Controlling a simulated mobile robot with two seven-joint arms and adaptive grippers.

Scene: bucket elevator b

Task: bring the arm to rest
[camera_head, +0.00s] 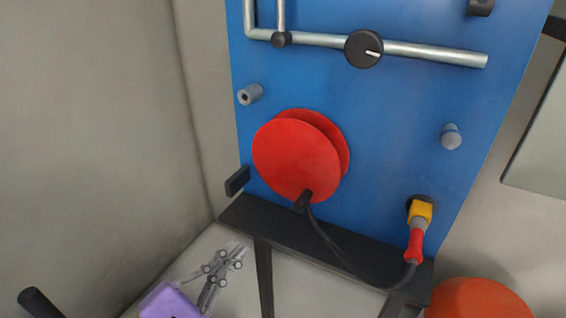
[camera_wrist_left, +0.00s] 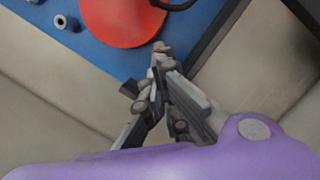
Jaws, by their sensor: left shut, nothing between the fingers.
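My left gripper (camera_head: 229,260) shows at the bottom left of the head view, on its purple wrist. In the left wrist view the gripper (camera_wrist_left: 160,60) has its fingertips together, with nothing between them. In the head view it is in front of and below the left part of the blue panel (camera_head: 390,110), apart from it. My right gripper does not show in either view.
The panel carries a red cable reel (camera_head: 297,160), a black dial (camera_head: 364,49) on silver pipes, and grey studs. A black cable (camera_head: 335,252) runs from the reel to a red plug (camera_head: 414,246) at a yellow socket (camera_head: 421,210). An orange rounded object (camera_head: 480,298) is at bottom right.

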